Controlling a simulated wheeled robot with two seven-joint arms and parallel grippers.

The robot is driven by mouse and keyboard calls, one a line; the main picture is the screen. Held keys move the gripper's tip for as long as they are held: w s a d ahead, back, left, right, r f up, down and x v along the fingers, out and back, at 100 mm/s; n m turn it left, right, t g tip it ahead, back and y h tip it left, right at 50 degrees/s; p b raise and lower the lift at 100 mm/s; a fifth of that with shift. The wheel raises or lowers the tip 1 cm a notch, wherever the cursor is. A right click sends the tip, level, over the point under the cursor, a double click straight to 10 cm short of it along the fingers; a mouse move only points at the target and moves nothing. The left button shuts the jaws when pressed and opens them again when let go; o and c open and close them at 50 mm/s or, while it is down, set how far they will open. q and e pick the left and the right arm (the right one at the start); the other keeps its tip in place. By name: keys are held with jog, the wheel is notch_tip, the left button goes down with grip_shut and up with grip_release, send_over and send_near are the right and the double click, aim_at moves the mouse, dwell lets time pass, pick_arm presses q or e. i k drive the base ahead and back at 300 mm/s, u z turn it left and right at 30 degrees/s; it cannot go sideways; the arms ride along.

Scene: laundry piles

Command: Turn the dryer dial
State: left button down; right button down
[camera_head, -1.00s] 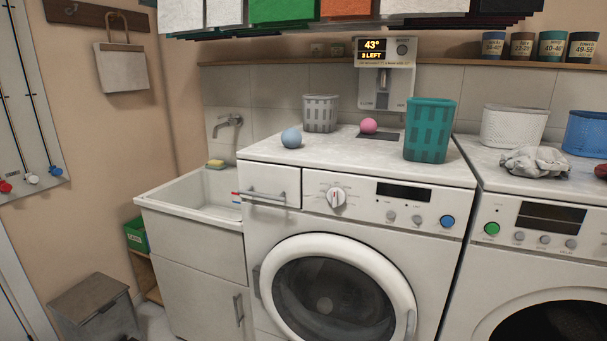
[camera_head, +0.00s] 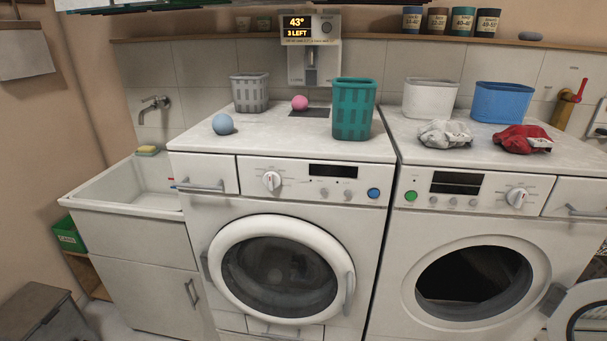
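Two white front-loading machines stand side by side, and the frames do not make clear which one is the dryer. The left machine (camera_head: 215,240) has a white dial (camera_head: 271,181) on its panel, a dark display, a blue button (camera_head: 374,193) and a shut round door. The right machine (camera_head: 385,290) has a white dial (camera_head: 517,197) right of its display, a green button (camera_head: 411,196) and an open door (camera_head: 590,315) swung to the right. Neither of my grippers is in view.
White (camera_head: 430,98) and blue (camera_head: 503,102) bins and grey (camera_head: 445,134) and red-white (camera_head: 522,139) cloths are on the right. A sink (camera_head: 130,187) stands left.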

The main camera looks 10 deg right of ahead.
aim_at(272, 180)
jog(key=z, duration=3.1)
jog(key=i, duration=0.85)
jog(key=u, duration=2.35)
